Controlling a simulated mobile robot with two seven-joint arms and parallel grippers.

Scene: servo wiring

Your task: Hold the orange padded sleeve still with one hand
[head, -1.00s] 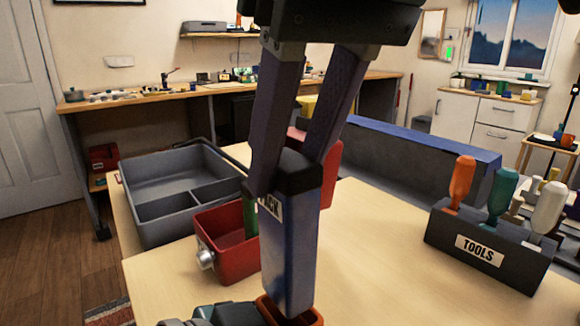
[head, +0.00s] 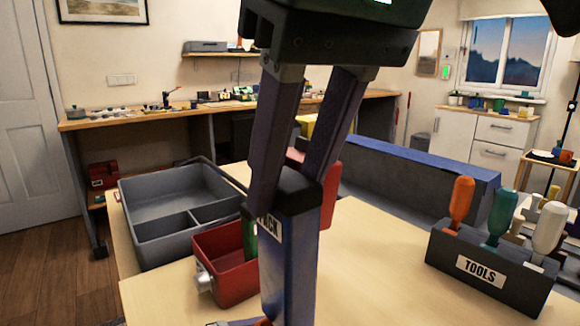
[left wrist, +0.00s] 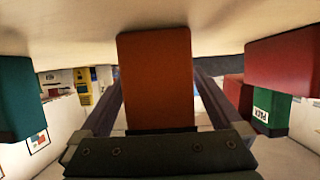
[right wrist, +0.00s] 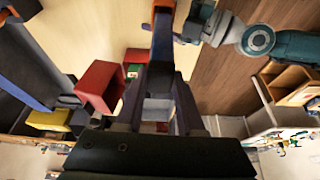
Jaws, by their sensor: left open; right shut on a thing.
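A blue pack (head: 290,260) with a black top and a "PACK" label stands upright in my right gripper (head: 290,185), which is shut on its top end. The pack also shows in the right wrist view (right wrist: 161,42). The orange padded sleeve (left wrist: 157,85) stands between the two fingers of my left gripper (left wrist: 157,68), which is open around it. In the head view only a sliver of orange shows at the bottom edge. In the right wrist view the sleeve (right wrist: 164,5) shows at the pack's far end; how deep the pack sits is hidden.
A red bin (head: 228,285) with a green pack (head: 249,240) stands left of the blue pack. A grey divided tray (head: 150,245) is behind it. A dark "TOOLS" rack (head: 440,260) with screwdrivers stands at right. The table between is clear.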

